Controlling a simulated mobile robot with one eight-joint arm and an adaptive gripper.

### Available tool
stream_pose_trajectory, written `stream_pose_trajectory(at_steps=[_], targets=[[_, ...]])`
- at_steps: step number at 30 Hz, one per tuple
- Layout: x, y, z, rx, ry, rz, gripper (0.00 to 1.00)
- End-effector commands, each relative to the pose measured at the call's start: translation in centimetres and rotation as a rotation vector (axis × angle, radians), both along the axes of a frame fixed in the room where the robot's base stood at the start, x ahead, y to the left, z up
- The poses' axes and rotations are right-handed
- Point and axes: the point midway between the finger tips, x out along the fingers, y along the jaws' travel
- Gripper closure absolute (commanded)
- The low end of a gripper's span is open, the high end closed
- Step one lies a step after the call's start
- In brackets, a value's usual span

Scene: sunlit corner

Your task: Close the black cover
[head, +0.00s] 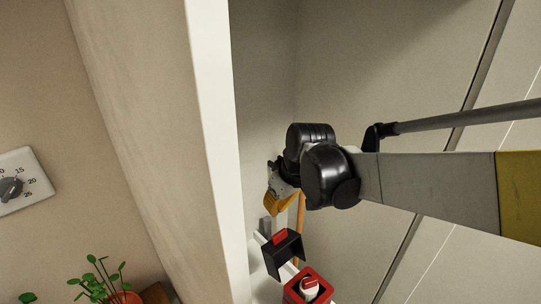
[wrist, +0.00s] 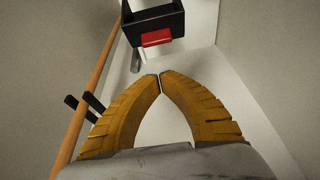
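The black cover (head: 285,257), a boxy piece with a red tab (head: 280,237), is at the lower middle of the head view. It also shows at the top of the wrist view (wrist: 168,20), with its red tab facing me. I cannot tell how far open it is. Beside it is a red square housing (head: 306,288) with a red and white part inside. My gripper (head: 278,203) is above the cover in the head view, apart from it. In the wrist view its orange fingers (wrist: 160,80) meet at the tips, with nothing between them.
An orange-brown rod (wrist: 90,92) runs close beside the fingers, with black prongs near it. A pale wall edge (head: 215,140) stands left of my arm. A dial (head: 10,188) and a potted plant (head: 105,285) are farther left. Large panels back the right side.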

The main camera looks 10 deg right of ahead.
Motion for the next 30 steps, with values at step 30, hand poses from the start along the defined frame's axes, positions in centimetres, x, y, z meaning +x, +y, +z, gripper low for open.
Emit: stream_pose_trajectory(at_steps=[30], targets=[[0.7,0.6,-8.1,-0.001,0.010,0.027,1.00]])
